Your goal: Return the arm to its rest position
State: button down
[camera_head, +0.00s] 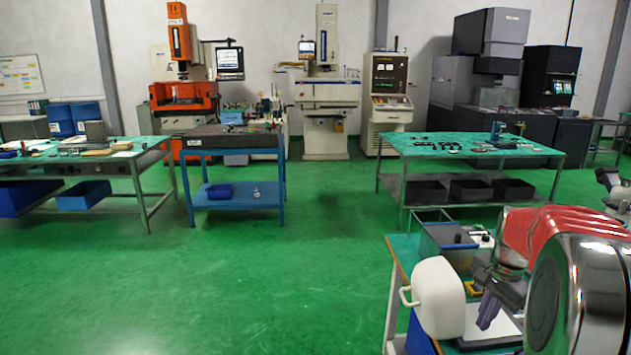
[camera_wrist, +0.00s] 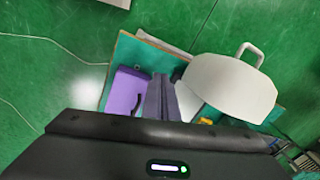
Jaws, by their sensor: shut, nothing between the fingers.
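My arm reaches in from the right of the head view, with its red ribbed sleeve and shiny metal joint close to the camera. My gripper (camera_head: 487,318) points down over a small cart or table (camera_head: 399,262) at the lower right. In the wrist view, the dark grey fingers of my gripper (camera_wrist: 163,82) are together with nothing between them. A white rounded container with a handle (camera_head: 437,298) stands just left of the gripper; it is on the right in the wrist view (camera_wrist: 228,84). A purple box (camera_wrist: 124,92) lies left of the fingers in the wrist view.
A grey bin (camera_head: 445,243) and a small yellow item (camera_head: 472,287) are near the gripper. A green-topped bench (camera_head: 460,146) stands behind the cart, a blue-framed table (camera_head: 235,140) farther left. Machines line the back wall. The green floor (camera_head: 280,270) is open at centre.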

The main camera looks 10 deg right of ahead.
jog(key=s+a+r+n+t, duration=0.1)
jog(key=s+a+n, duration=0.4)
jog(key=a, duration=0.6)
jog(key=s+a+r+n+t, duration=0.1)
jog(key=s+a+r+n, duration=0.2)
jog(key=a, duration=0.8)
jog(key=s+a+r+n+t, duration=0.2)
jog(key=s+a+n, duration=0.6)
jog(key=a, duration=0.2)
jog(key=shift+s+a+y, duration=0.3)
jog(key=shift+s+a, duration=0.1)
